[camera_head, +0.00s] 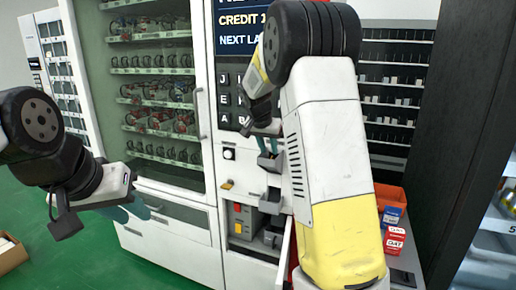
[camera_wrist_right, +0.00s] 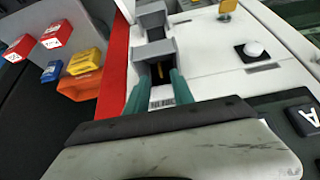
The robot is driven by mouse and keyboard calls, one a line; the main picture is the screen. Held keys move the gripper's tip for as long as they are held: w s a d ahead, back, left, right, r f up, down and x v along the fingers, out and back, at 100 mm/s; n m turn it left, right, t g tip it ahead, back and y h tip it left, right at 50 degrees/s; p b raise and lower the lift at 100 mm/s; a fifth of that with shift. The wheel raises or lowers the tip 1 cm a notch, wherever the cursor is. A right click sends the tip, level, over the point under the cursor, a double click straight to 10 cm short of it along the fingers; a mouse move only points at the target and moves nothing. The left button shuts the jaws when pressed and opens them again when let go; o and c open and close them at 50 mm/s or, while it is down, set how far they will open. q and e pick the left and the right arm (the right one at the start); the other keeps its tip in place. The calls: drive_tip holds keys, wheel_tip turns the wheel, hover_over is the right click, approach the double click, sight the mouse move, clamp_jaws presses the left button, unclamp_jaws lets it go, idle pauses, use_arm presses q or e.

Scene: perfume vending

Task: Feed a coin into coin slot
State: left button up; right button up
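My right gripper (camera_wrist_right: 161,76) is at the vending machine's front panel, its two teal fingers apart with a gap between them. Its fingers also show partly in the head view (camera_head: 270,142), above a grey holder. In the right wrist view a grey box with a dark opening (camera_wrist_right: 154,52) sits at the fingertips.
The glass-fronted machine (camera_head: 205,120) has a screen reading "CREDIT 1" and a keypad (camera_head: 228,100). A second grey holder (camera_head: 271,202) sits below. An orange bin (camera_head: 390,195) and red and blue boxes (camera_head: 394,240) stand to the right. A cardboard box (camera_head: 10,250) lies on the floor.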

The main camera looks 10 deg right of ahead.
drive_tip(key=v, duration=0.7)
drive_tip(key=shift+s+r, duration=0.2)
drive_tip(key=shift+r, duration=0.15)
idle(0.7)
drive_tip(key=s+a+f+n+y, duration=0.1)
drive_tip(key=s+a+n+y, duration=0.1)
drive_tip(key=s, duration=1.4)
drive_tip(key=s+a+f+n+t+y, duration=0.1)
drive_tip(key=s+n, duration=0.4)
drive_tip(key=s, duration=1.1)
drive_tip(key=a+y, duration=0.1)
drive_tip(key=y, duration=0.1)
drive_tip(key=shift+s+a+f+y, duration=0.2)
drive_tip(key=shift+s+a+y, duration=0.05)
drive_tip(key=shift+y, duration=0.05)
